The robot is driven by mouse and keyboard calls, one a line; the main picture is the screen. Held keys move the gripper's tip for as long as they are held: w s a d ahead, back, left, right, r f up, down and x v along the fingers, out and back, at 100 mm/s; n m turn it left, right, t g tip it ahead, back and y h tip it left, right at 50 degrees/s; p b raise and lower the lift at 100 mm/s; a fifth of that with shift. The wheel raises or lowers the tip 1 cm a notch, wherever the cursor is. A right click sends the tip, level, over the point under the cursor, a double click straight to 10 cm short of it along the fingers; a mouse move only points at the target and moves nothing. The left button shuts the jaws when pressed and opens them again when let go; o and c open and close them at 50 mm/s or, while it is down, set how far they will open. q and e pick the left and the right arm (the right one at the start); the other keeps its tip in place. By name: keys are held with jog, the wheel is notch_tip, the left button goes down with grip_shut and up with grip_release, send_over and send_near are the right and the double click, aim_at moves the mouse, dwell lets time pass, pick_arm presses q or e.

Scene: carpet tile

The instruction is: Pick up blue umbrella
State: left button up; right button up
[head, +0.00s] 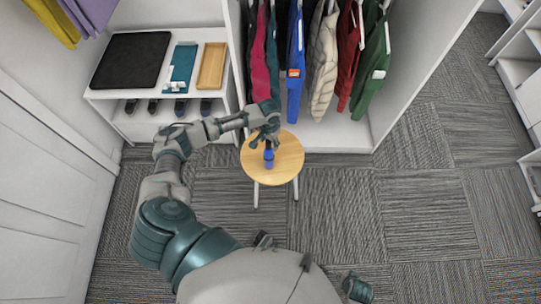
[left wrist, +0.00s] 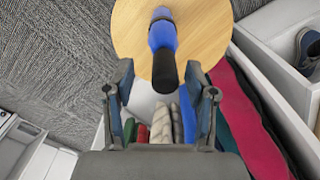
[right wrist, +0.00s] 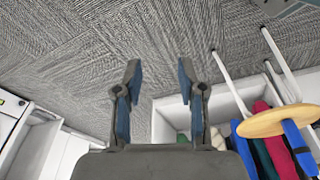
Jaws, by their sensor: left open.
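The blue umbrella (head: 269,157) stands on the round wooden stool (head: 288,160), a short folded one with a black handle end. In the left wrist view the umbrella (left wrist: 163,38) points its black end toward my left gripper. My left gripper (head: 264,140) is open beside the umbrella over the stool; in its wrist view the black end lies between the lines of the two spread fingers (left wrist: 160,78), with gaps on both sides. My right gripper (right wrist: 158,72) is open and empty, away from the stool. The umbrella (right wrist: 298,142) also shows at the right edge of the right wrist view.
Several coats hang in the white wardrobe (head: 403,50) behind the stool. A low white shelf (head: 110,97) at the left carries a black mat (head: 131,60), a teal item (head: 181,68) and a wooden tray (head: 212,66), with shoes below. The carpet (head: 420,210) right of the stool is clear.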

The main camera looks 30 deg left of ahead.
aim_at(269, 155)
pick_arm(q)
jog(key=f, duration=0.1)
jog(key=a+f, duration=0.1)
jog(key=f, duration=0.1)
jog(key=shift+a+f, duration=0.1)
jog(key=shift+f, duration=0.05)
jog(key=shift+d, duration=0.3)
jog(key=c, duration=0.3)
jog(key=shift+d+r, duration=0.2)
grip_shut()
pick_arm(e)
notch_tip(269, 155, up, 2)
jog(key=shift+w+r, duration=0.1)
jog(key=shift+w, duration=0.05)
